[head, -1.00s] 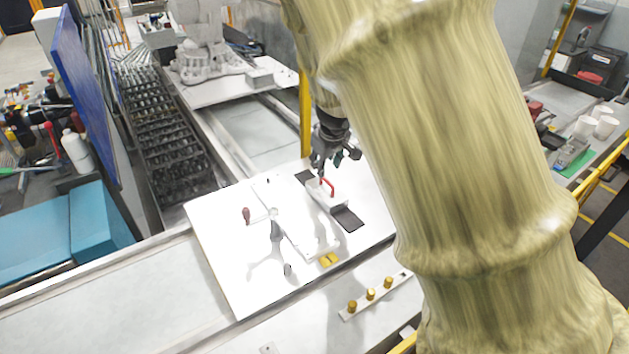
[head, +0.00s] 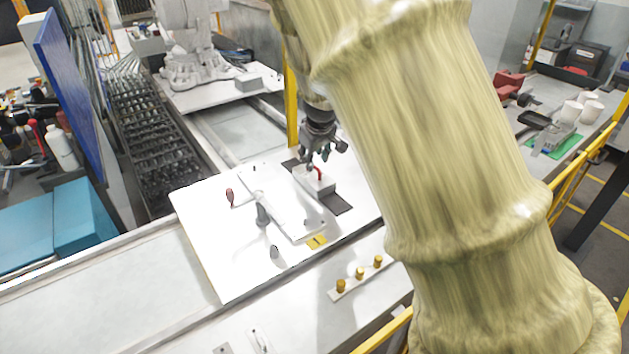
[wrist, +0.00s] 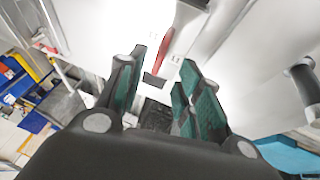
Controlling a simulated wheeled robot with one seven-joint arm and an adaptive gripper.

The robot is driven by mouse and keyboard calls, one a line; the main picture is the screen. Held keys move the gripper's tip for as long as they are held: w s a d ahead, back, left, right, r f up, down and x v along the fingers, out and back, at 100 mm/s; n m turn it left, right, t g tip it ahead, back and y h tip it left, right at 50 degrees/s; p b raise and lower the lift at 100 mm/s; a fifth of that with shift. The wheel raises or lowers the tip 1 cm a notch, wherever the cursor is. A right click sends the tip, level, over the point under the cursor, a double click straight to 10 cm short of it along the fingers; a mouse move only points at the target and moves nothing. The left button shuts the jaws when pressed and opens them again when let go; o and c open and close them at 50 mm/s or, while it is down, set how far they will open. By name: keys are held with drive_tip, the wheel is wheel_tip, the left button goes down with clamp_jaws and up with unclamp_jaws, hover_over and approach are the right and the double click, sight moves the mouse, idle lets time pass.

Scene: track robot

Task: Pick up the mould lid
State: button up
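The mould lid (head: 318,187) looks like a pale block with a red handle (head: 319,174), lying over a dark strip on the white board. My gripper (head: 315,163) points down just above the handle in the head view. In the wrist view, my gripper (wrist: 157,78) has its teal-padded fingers spread apart with nothing between them. The red handle (wrist: 167,50) shows just beyond the gap between the fingertips. I cannot tell whether a finger touches the handle. My own arm covers the right middle of the head view.
The white board (head: 205,235) also carries a dark red-knobbed piece (head: 230,196), a grey upright post (head: 262,214) and a yellow piece (head: 317,241). A strip with brass-coloured knobs (head: 359,280) lies in front. A yellow post (head: 291,108) stands behind my gripper.

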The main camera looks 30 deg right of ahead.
sight(314, 174)
drive_tip(key=shift+s+f+b, duration=0.1)
drive_tip(key=shift+f+b, duration=0.25)
drive_tip(key=shift+f, duration=0.05)
drive_tip(key=f, duration=0.1)
drive_tip(key=w+f+b, duration=0.2)
drive_tip(key=shift+w+d, duration=0.25)
drive_tip(key=shift+d+f+b, duration=0.1)
drive_tip(key=shift+f+b, duration=0.1)
drive_tip(key=shift+b, duration=0.1)
drive_tip(key=shift+s+r, duration=0.1)
drive_tip(key=shift+s, duration=0.15)
drive_tip(key=shift+w, duration=0.35)
drive_tip(key=shift+s, duration=0.2)
drive_tip(key=c, duration=0.6)
clamp_jaws()
